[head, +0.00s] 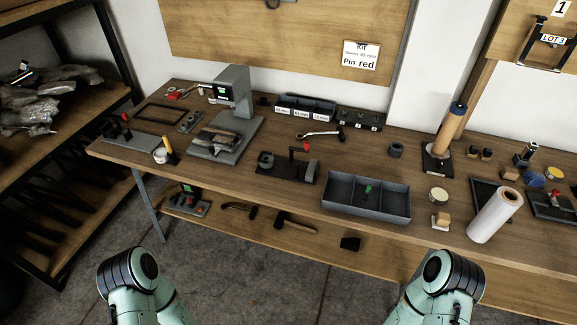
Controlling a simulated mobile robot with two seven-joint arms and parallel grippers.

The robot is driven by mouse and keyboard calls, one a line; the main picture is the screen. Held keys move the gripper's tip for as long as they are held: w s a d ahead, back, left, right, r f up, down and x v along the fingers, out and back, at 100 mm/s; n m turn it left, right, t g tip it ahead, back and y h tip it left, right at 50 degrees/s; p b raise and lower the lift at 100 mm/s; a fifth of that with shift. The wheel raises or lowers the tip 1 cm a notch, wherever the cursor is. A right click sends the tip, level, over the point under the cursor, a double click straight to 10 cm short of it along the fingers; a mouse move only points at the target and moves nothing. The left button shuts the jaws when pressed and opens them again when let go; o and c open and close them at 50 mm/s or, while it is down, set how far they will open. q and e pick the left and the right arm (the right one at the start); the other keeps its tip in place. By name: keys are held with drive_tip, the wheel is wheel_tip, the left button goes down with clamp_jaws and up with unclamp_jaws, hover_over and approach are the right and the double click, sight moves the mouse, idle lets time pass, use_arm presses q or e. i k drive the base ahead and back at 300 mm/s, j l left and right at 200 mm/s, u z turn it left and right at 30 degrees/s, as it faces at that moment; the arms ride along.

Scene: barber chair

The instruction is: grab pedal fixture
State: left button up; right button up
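No label marks the pedal fixture, and I cannot tell for sure which thing it is. A dark fixture with a flat base, a round part and a red-knobbed upright (290,165) stands at the middle front of the workbench. A grey plate with a dark red-tipped fixture (128,138) lies at the bench's left end. Another small fixture with red parts (187,204) sits on the lower shelf. Only pale green and black links of my two arms show at the bottom left and bottom right. Both grippers are out of view, and nothing of mine touches the bench.
The wooden workbench (235,178) holds a grey press-like stand (238,95), a three-part tray (340,203), a wrench (320,133), and a white roll (495,215). Hammers (295,222) lie on the lower shelf. A dark rack (62,195) stands left. Floor before the bench is clear.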

sight(290, 168)
drive_tip(key=i+j+z, duration=0.15)
drive_tip(key=i+j, duration=0.55)
drive_tip(key=j, duration=0.15)
